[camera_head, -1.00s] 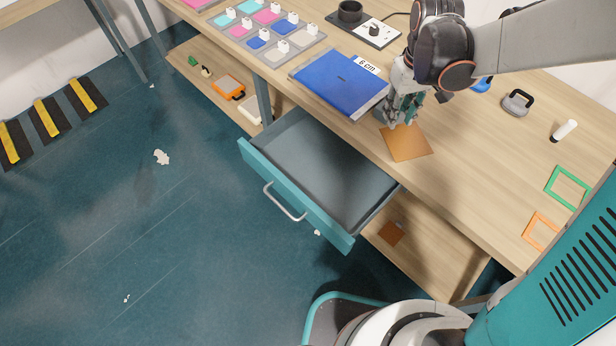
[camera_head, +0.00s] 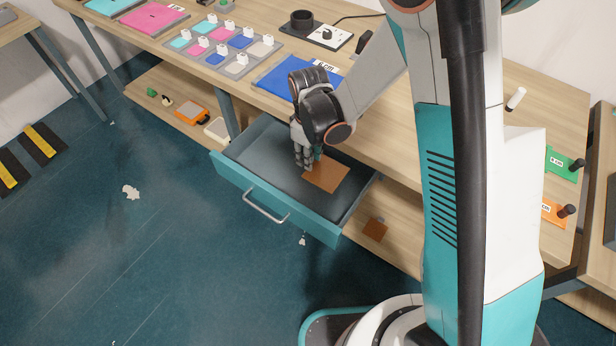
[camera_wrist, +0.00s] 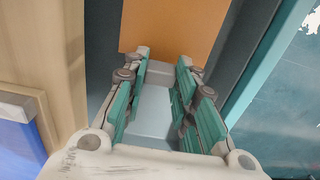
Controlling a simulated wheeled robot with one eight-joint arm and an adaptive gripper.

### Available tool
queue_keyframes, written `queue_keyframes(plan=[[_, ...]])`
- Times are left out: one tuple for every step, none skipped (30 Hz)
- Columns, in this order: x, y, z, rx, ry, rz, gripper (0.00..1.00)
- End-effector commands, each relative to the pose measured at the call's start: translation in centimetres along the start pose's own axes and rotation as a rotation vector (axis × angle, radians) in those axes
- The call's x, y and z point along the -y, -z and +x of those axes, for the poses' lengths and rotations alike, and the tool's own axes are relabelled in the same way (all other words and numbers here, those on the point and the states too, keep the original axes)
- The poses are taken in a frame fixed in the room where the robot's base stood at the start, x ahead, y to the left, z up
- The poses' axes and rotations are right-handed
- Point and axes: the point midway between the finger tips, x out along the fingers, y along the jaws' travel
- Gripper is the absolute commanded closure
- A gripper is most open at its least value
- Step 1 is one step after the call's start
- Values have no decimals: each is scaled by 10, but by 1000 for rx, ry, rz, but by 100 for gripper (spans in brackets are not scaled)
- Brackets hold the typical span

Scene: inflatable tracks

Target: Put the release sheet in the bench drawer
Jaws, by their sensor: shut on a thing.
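The release sheet, a flat orange-brown square (camera_head: 328,176), is over the open drawer, at its right part. It fills the top of the wrist view (camera_wrist: 172,25). My gripper (camera_head: 308,166) points down over the drawer and is shut on the sheet's near-left edge; its teal-padded fingers (camera_wrist: 163,62) meet that edge in the wrist view. The bench drawer (camera_head: 262,196) is teal-fronted, grey inside and pulled out; no other thing shows in it. I cannot tell whether the sheet touches the drawer floor.
The wooden bench top (camera_head: 375,125) lies behind the drawer. On it are a blue pad (camera_head: 275,75), a tray of coloured samples (camera_head: 225,48) and a black-cupped device (camera_head: 315,30). A small brown square (camera_head: 375,229) lies on the lower shelf. The floor before the drawer is mostly clear.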

Motion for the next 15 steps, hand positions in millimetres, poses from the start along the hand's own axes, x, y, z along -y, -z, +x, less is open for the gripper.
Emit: queue_keyframes(plan=[[0, 0, 16, 0, 0, 0, 90], [0, 0, 23, 0, 0, 0, 90], [0, 0, 30, 0, 0, 1, 90], [0, 0, 35, 0, 0, 1, 90], [0, 0, 39, 0, 0, 1, 90], [0, 0, 44, 0, 0, 1, 90], [0, 0, 47, 0, 0, 1, 90], [0, 0, 49, 0, 0, 1, 90], [0, 0, 51, 0, 0, 1, 90], [0, 0, 52, 0, 0, 1, 90], [0, 0, 53, 0, 0, 1, 90], [0, 0, 55, 0, 0, 1, 90], [0, 0, 57, 0, 0, 1, 90], [0, 0, 60, 0, 0, 1, 90], [0, 0, 65, 0, 0, 1, 90]])
